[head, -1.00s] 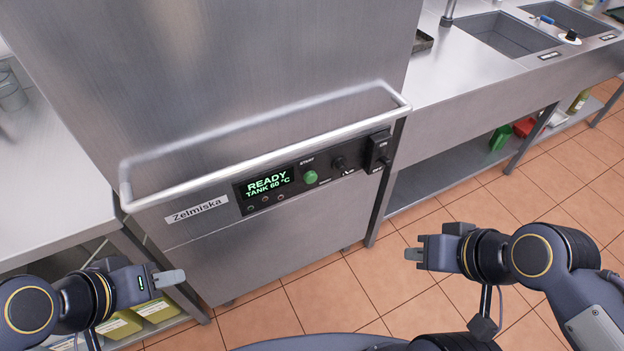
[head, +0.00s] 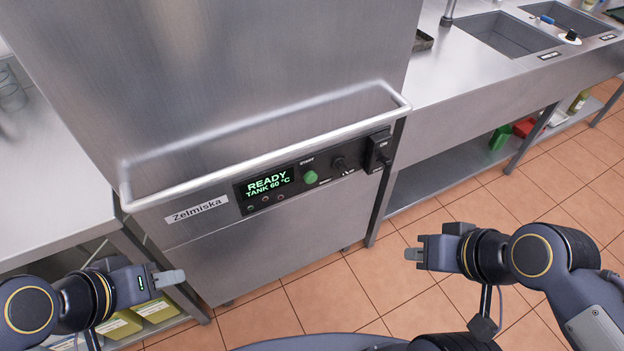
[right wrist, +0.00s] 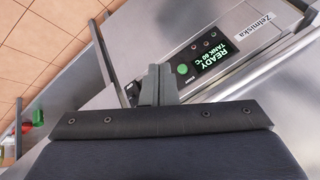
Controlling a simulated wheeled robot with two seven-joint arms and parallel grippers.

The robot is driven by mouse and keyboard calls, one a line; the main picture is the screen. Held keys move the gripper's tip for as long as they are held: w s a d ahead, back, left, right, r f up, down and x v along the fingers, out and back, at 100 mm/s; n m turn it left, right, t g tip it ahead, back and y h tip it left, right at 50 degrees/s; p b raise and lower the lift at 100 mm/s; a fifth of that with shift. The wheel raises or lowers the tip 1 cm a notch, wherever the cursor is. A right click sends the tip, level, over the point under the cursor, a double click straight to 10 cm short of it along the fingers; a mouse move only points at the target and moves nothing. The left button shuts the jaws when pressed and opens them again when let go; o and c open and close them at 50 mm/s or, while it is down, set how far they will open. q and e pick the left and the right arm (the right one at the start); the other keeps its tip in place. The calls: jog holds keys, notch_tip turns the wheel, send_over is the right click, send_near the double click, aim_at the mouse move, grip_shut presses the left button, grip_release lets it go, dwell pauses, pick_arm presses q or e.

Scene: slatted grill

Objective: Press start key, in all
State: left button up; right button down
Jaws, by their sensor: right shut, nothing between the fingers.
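The green round START key (head: 310,178) sits on the black control panel (head: 330,170) of a steel dishwasher, right of a display (head: 268,184) reading "READY TANK 60 °C". In the right wrist view the green key (right wrist: 182,69) shows beyond the fingers, apart from them. My right gripper (head: 412,254) is shut and empty, right of and below the panel in the head view; its fingers also show in the right wrist view (right wrist: 157,82). My left gripper (head: 172,278) is at the lower left, below the dishwasher's label; its fingers look together, but their gap is unclear.
A steel bar handle (head: 260,142) runs across the dishwasher's front just above the panel. A knob (head: 339,164) and a switch (head: 380,152) sit right of the key. Steel counters (head: 455,75) stand on both sides. The tiled floor (head: 320,300) in front is clear.

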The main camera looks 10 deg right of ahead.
jog(key=shift+w, duration=0.1)
jog(key=w+a+f+n+t+y+b, duration=0.2)
jog(key=w+a+t+b, duration=0.4)
jog(key=w, duration=0.6)
jog(key=t+h+b, duration=0.1)
jog(key=h+b, duration=0.4)
jog(key=h, duration=0.1)
send_near(311, 178)
jog(key=s+d, duration=0.2)
jog(key=d, duration=0.1)
jog(key=f+h, duration=0.1)
jog(key=h, duration=0.1)
jog(key=s+f+h+b, duration=0.1)
jog(key=f, duration=0.1)
jog(key=d+f+h+b, duration=0.1)
jog(key=h, duration=0.1)
jog(key=shift+s+f+t+h, duration=0.3)
jog(key=shift+s+f+t, duration=0.1)
jog(key=w+a, duration=0.3)
jog(key=w, duration=0.5)
jog(key=shift+w, duration=0.15)
